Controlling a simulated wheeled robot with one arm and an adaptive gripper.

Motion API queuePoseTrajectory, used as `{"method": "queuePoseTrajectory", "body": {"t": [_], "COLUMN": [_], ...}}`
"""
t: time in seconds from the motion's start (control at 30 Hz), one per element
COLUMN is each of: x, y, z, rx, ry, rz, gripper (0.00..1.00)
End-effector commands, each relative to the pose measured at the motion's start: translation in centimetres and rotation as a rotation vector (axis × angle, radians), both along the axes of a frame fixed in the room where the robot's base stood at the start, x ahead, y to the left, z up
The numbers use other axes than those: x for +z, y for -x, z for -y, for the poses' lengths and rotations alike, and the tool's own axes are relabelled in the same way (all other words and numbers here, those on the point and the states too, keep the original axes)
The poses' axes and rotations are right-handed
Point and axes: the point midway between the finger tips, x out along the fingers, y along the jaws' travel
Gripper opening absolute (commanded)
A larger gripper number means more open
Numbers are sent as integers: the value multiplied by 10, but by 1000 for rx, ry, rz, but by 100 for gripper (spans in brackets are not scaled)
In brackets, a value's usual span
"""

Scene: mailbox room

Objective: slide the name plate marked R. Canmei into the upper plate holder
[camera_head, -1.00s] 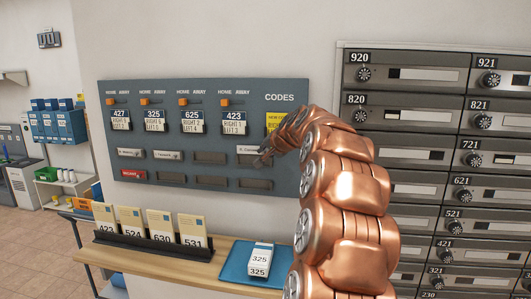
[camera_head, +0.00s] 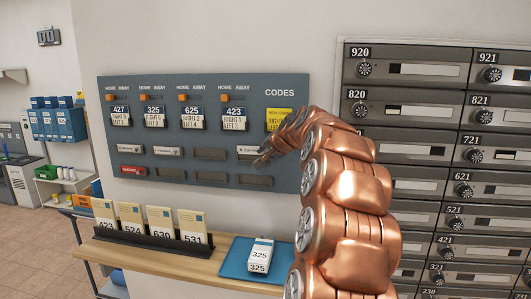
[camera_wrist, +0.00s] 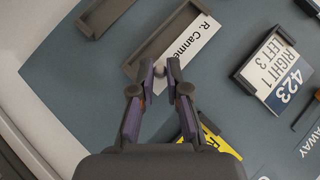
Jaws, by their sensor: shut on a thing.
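The white name plate marked R. Canmei (camera_wrist: 191,42) lies along the dark upper plate holder (camera_wrist: 165,38) in the wrist view. Its long edge is beside the holder's rail; I cannot tell how deep it sits. In the head view the plate (camera_head: 247,149) shows in the right-hand holder of the upper row, partly hidden by my gripper. My gripper (camera_wrist: 168,72) is shut on the plate near its lower edge, with the fingertips nearly together. The grip point is small and partly hidden. The empty lower holder (camera_head: 256,181) is just below; it also shows in the wrist view (camera_wrist: 104,14).
The grey board (camera_head: 215,100) carries code cards, orange sliders and other holders. A yellow card (camera_wrist: 212,138) is close to my gripper. Below are a blue tray (camera_head: 238,270) with a 325 block and a rack of cards (camera_head: 150,243). Mailboxes (camera_head: 410,110) stand right.

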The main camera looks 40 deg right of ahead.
Motion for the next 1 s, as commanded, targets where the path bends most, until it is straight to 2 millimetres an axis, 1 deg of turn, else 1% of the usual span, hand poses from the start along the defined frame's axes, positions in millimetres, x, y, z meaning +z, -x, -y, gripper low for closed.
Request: {"method": "queuePoseTrajectory", "body": {"t": [0.37,1.0], "x": [0,-13], "y": [0,0], "z": [0,0], "rx": [0,0], "ry": [0,0], "rz": [0,0], "gripper": [0,0]}}
